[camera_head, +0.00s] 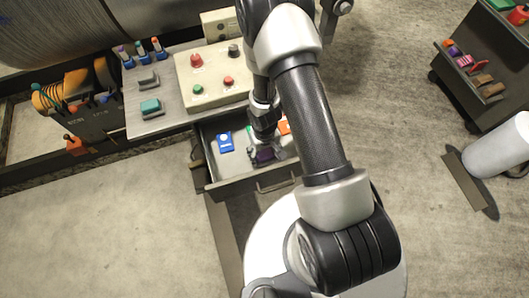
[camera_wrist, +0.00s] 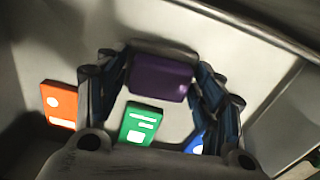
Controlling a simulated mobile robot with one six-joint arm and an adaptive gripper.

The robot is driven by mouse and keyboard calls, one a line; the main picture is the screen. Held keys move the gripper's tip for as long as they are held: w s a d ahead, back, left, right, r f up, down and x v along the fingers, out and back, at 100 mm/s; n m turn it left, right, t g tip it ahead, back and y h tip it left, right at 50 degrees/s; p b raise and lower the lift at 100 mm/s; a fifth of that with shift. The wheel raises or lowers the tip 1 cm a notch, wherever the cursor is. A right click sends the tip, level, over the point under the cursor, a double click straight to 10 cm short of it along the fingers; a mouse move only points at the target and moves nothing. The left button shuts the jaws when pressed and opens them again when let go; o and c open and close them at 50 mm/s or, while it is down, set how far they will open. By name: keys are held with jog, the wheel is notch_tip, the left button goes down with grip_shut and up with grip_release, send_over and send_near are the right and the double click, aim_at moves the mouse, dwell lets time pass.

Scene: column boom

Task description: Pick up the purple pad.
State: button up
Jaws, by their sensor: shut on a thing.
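The purple pad (camera_wrist: 160,77) is between the two fingertips of my gripper (camera_wrist: 161,72) in the wrist view, with a finger against each side. In the head view the pad (camera_head: 265,155) shows as a small dark purple patch under my gripper (camera_head: 263,147), inside the open drawer (camera_head: 228,185). My gripper is shut on the pad. I cannot tell whether the pad touches the drawer floor or is slightly above it.
A green card (camera_wrist: 138,123), an orange card (camera_wrist: 59,104) and a partly hidden blue card (camera_head: 225,142) lie in the drawer. Drawer walls stand close around my gripper. A control box (camera_head: 212,75) with knobs sits on the bench behind. A shelved cart (camera_head: 486,65) stands right.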

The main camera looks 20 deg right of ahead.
aim_at(264, 153)
notch_tip(264, 153, up, 19)
jog(key=p, duration=1.8)
jog(key=shift+f, duration=0.1)
jog(key=o, duration=0.5)
jog(key=c, duration=0.4)
